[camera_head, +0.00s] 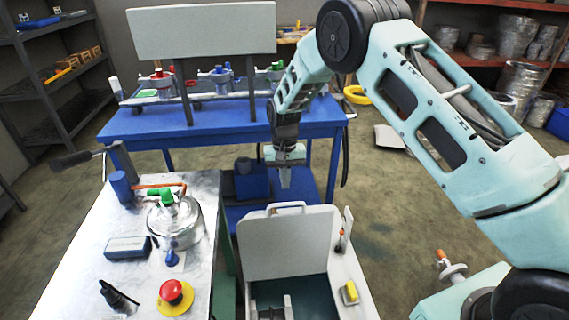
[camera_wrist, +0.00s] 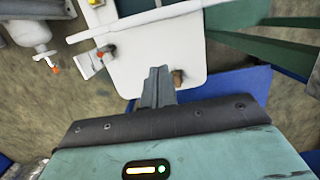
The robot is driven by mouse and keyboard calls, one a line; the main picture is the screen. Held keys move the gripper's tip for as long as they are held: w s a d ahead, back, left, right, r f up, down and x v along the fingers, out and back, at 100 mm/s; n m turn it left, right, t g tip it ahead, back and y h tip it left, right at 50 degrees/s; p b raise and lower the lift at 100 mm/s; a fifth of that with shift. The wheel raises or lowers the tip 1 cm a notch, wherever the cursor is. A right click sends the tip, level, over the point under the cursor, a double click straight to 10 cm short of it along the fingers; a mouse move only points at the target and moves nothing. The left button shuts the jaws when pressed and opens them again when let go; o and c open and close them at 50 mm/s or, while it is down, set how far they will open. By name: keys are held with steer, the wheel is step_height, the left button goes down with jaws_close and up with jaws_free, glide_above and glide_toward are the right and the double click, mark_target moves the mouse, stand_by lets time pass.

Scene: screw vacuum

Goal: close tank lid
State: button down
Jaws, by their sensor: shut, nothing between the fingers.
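The tank lid (camera_head: 285,245) is a white panel with a handle (camera_head: 287,207) on its top edge. It stands raised, roughly upright, at the back of the open tank (camera_head: 345,285), whose dark inside shows. In the wrist view the lid (camera_wrist: 135,62) is the white panel beyond my fingers. My gripper (camera_head: 285,178) points down, above and apparently behind the lid's top edge. In the wrist view my gripper (camera_wrist: 157,72) is shut and empty, its tips overlapping the lid; I cannot tell whether they touch it.
A metal table (camera_head: 90,275) left of the tank holds a round steel vessel (camera_head: 175,220), a blue box (camera_head: 128,247) and a red stop button (camera_head: 173,293). A blue bench (camera_head: 200,122) stands behind. A yellow block (camera_head: 350,292) sits on the tank's right rim.

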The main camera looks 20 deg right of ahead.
steer(key=s, duration=0.2)
steer(key=s+f, duration=0.1)
steer(key=s, duration=0.1)
steer(key=shift+a+p, duration=0.4)
